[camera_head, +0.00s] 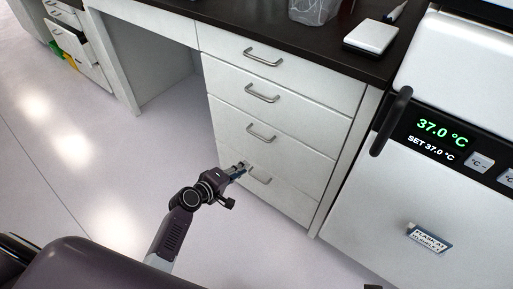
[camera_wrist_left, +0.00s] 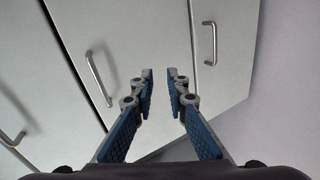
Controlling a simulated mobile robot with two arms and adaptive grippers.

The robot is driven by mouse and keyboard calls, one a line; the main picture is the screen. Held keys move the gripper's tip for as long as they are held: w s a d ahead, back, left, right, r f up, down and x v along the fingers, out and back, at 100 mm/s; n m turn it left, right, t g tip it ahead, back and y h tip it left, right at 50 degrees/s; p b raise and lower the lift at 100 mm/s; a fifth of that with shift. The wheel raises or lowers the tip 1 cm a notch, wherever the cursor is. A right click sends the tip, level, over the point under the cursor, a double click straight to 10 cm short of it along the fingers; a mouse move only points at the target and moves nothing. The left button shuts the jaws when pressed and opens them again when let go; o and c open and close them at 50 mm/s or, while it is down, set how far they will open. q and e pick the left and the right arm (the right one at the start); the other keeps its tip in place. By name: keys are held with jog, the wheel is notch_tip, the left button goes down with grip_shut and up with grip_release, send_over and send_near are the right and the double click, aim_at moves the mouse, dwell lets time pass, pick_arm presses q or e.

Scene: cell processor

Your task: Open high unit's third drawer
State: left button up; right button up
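The high unit (camera_head: 212,115) is a white cabinet with a stack of drawers, each with a metal bar handle. The third drawer from the top (camera_head: 295,150) looks shut; its handle (camera_head: 261,133) shows in the head view. My left gripper (camera_head: 242,168) is in front of the unit, below and left of that handle, close to the bottom drawer's handle (camera_head: 259,179). In the left wrist view its fingers (camera_wrist_left: 160,75) are apart with nothing between them. Bar handles stand to their left (camera_wrist_left: 98,79) and right (camera_wrist_left: 210,44), both untouched.
A dark countertop (camera_head: 300,45) tops the unit, holding a white scale-like device (camera_head: 371,37) and a clear container (camera_head: 313,10). A white incubator (camera_head: 400,190) reading 37.0 °C stands at the right. Open floor (camera_head: 90,180) lies to the left.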

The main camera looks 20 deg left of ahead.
aim_at(257, 135)
pick_arm(q)
jog(key=w+r+n+t+h+b, duration=0.15)
jog(key=w+r, duration=0.25)
jog(key=r, duration=0.4)
jog(key=shift+t, duration=0.45)
jog(key=b+x, duration=0.2)
jog(key=x, duration=0.5)
jog(key=shift+r, duration=0.1)
pick_arm(e)
jog(key=shift+t, duration=0.3)
jog(key=v, duration=0.5)
jog(key=shift+d, duration=0.2)
pick_arm(q)
jog(key=shift+c, duration=0.5)
grip_shut()
